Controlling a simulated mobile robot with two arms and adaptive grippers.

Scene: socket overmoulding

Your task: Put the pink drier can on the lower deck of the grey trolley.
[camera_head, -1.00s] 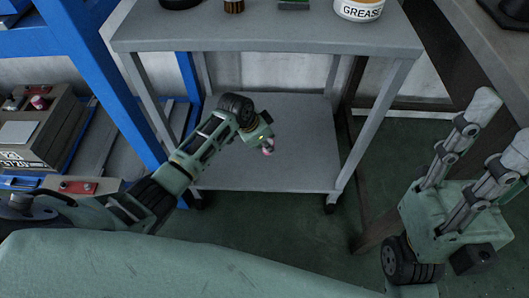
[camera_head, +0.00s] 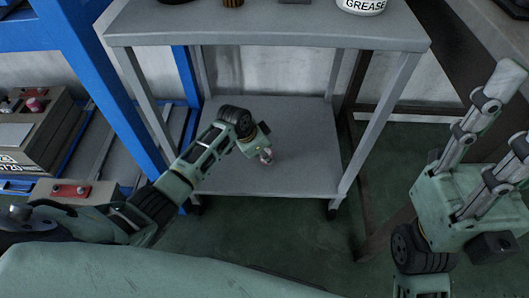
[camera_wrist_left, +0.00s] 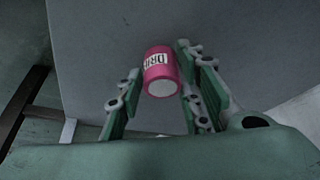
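The pink drier can (camera_wrist_left: 160,70) sits between the fingertips of my left gripper (camera_wrist_left: 160,62) in the left wrist view. The fingers appear closed on its two sides, and its pale end faces the camera. I cannot tell whether the can touches the deck. My right gripper (camera_head: 505,115) is open and empty at the right, its fingers apart.
The trolley's upper deck holds a grease tub (camera_head: 363,5) and small items. Its legs stand at the corners of the lower deck, which looks otherwise clear.

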